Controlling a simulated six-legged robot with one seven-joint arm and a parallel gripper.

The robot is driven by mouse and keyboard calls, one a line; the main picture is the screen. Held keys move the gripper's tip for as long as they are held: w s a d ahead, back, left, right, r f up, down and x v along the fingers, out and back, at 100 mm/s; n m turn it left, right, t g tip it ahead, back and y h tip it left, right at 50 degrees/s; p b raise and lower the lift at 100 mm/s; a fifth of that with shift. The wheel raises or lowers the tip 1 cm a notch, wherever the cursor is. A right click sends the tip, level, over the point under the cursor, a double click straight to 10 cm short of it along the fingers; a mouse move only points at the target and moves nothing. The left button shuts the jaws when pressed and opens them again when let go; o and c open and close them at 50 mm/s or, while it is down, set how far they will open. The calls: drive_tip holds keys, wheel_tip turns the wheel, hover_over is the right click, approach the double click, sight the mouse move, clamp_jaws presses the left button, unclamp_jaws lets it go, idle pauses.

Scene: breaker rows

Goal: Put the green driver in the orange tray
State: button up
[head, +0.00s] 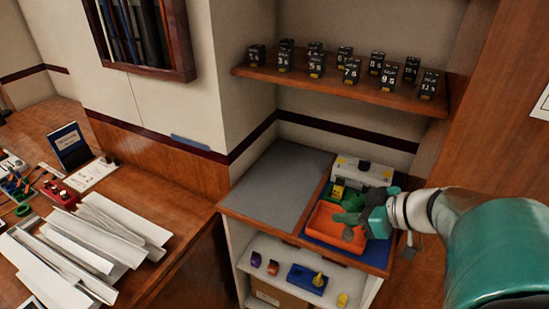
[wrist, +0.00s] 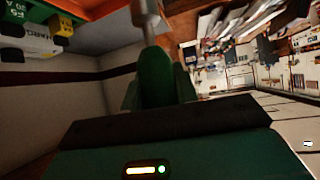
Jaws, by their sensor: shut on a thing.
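The green driver (wrist: 163,75) shows large in the wrist view, with its grey shaft reaching toward the top edge. My gripper (head: 352,222) is shut on it. In the head view my gripper is over the orange tray (head: 322,243), which lies on the right part of the cabinet top. The driver is hard to tell from the fingers there, and I cannot tell whether it touches the tray floor. The fingers cover part of the tray.
The grey mat (head: 279,179) to the left is clear. A shelf (head: 335,86) of black breakers hangs above. Several small items sit on the lower shelf.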

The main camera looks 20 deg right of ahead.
drive_tip(key=shift+w+d+f, duration=1.2)
drive_tip(key=shift+w+f, duration=0.55)
drive_tip(key=shift+f, duration=0.3)
drive_tip(key=shift+w+d+f, duration=1.2)
drive_tip(key=shift+w+f, duration=0.5)
drive_tip(key=shift+f, duration=0.4)
drive_tip(key=shift+w+d+f, duration=1.2)
drive_tip(key=shift+w+f, duration=0.55)
drive_tip(key=shift+f, duration=0.3)
drive_tip(key=shift+f, duration=0.15)
drive_tip(key=o, duration=1)
drive_tip(key=shift+s+d+r, duration=0.15)
drive_tip(key=shift+s+r, duration=0.05)
drive_tip(key=shift+r, duration=0.15)
drive_tip(key=v, duration=0.7)
